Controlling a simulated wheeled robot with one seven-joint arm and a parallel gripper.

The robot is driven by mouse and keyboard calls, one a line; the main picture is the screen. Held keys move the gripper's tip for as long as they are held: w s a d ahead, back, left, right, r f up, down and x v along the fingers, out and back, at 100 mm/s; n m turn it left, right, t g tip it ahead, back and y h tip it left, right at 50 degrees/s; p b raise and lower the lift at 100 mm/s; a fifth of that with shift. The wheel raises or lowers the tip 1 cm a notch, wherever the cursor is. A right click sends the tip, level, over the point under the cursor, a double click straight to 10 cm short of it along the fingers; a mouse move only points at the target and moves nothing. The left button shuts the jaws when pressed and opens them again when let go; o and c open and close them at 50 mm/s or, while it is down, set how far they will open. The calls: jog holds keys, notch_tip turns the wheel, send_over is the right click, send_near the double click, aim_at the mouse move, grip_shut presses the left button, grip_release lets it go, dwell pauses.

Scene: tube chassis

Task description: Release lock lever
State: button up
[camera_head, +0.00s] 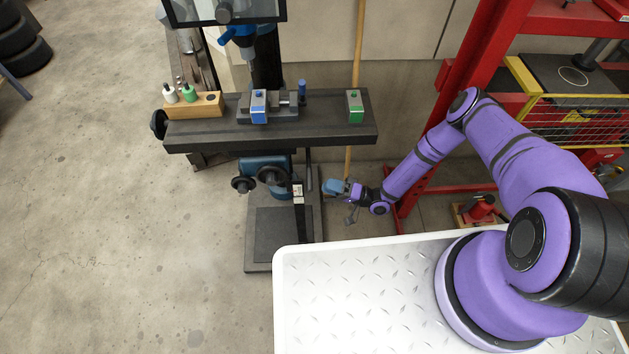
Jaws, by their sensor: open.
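The drill press stands at the upper middle, with a dark table and blue bracket parts (266,170) below it. A dark upright bar with a pale mark (298,193) hangs below the table's front; it looks like the lock lever, but I cannot tell for certain. My gripper (336,190) is open, just right of that bar and below the table edge. A visible gap separates them, and I see no contact. The gripper's finger details are small and partly hidden.
A wooden pole (356,60) stands behind. A red frame (470,70) is at right. Open floor lies at left.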

jog(key=shift+x, duration=2.8)
grip_shut()
